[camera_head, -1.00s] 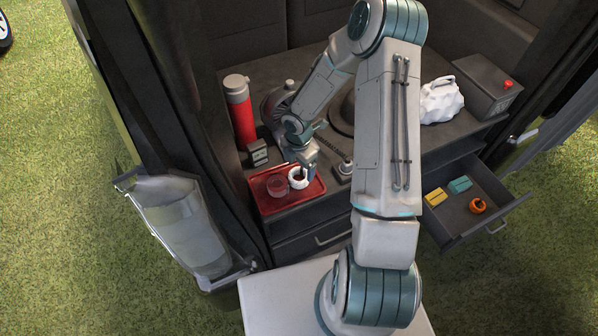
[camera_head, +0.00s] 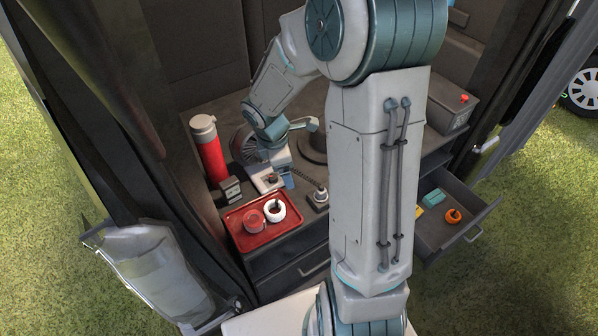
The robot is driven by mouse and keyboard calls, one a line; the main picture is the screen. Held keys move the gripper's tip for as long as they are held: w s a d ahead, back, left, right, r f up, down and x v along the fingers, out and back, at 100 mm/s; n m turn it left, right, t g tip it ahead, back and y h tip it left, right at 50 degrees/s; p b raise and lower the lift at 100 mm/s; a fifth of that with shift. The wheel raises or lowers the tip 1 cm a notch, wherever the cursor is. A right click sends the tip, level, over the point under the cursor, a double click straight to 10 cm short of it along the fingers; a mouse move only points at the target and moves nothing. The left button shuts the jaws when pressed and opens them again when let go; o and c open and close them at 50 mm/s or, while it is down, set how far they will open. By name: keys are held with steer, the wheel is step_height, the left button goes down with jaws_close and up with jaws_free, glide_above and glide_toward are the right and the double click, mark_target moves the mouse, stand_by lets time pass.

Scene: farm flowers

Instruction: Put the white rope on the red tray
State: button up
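The white rope is a small thick white ring (camera_head: 275,212) lying on the right part of the red tray (camera_head: 250,240). It lies beside a reddish round item (camera_head: 254,221) on the same tray. My gripper (camera_head: 279,182) is above and behind the tray's back right corner, apart from the rope. Its fingers are small and partly hidden by its own body, so I cannot tell how far they are open. It does not hold the rope.
A red bottle with a grey cap (camera_head: 209,150) and a small dark box (camera_head: 231,190) stand behind the tray. A dark post-like item (camera_head: 319,196) is to its right. An open drawer (camera_head: 440,232) at right holds an orange ring (camera_head: 453,216) and small blocks.

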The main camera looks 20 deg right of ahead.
steer(key=s+a+r+m+t+y, duration=0.2)
steer(key=s+r+m+t, duration=0.1)
steer(key=s+r+m, duration=1.3)
steer(key=shift+s+a+r, duration=0.2)
steer(key=shift+s+a, duration=0.1)
steer(key=shift+s, duration=0.1)
